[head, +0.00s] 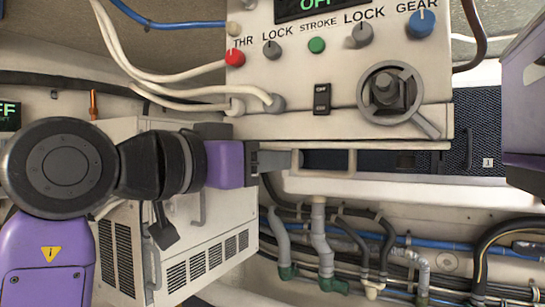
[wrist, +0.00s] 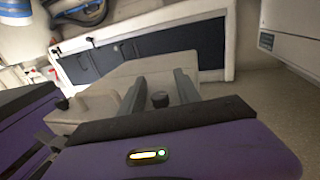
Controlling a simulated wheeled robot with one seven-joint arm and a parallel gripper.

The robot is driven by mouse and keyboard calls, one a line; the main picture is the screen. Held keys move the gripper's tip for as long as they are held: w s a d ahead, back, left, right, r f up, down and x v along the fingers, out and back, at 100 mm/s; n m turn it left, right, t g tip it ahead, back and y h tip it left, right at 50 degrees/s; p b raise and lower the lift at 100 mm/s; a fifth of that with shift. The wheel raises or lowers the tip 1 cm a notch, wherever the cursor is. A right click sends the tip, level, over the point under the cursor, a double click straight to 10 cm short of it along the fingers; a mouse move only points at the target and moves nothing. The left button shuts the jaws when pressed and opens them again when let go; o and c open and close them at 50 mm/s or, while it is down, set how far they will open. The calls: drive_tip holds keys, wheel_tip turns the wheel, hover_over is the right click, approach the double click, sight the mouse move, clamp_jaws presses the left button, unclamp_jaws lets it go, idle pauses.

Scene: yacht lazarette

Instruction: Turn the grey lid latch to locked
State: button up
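The grey round latch (head: 390,90) is on the front of the cream control box at the right in the head view. It has a ring, a dark centre hub and a lever slanting down to the right. No lock marking is readable beside it. My gripper (head: 292,160) is below and left of it, under the box's lower edge, pointing right and apart from the latch. In the wrist view my gripper (wrist: 160,80) has its two grey fingers spread, with nothing held. A small dark knob (wrist: 160,99) shows between them on a pale surface; I cannot tell if it belongs to the latch.
The cream control box (head: 290,85) carries a red knob (head: 235,57), a green button (head: 317,45), a blue knob (head: 420,24) and a black switch (head: 322,99). White cables (head: 150,70) run at its left. Pipes and hoses (head: 320,235) fill the area below. A vented cabinet (head: 205,255) stands at lower left.

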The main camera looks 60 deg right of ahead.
clamp_jaws()
drive_tip(key=shift+n+t, duration=0.3)
drive_tip(key=shift+t, duration=0.1)
drive_tip(key=shift+w+n+t+b, duration=0.2)
drive_tip(key=shift+n+t+b, duration=0.15)
drive_tip(key=shift+n+t, duration=0.75)
drive_tip(key=shift+w+n+t+b, duration=0.3)
drive_tip(key=shift+n+t, duration=0.35)
drive_tip(key=shift+t, duration=1)
drive_tip(key=shift+w+n+t+b, duration=0.15)
drive_tip(key=shift+n+t+b, duration=0.2)
drive_tip(key=shift+n+t, duration=0.75)
drive_tip(key=shift+w+t, duration=0.1)
drive_tip(key=shift+t, duration=0.25)
drive_tip(key=shift+r, duration=0.1)
unclamp_jaws()
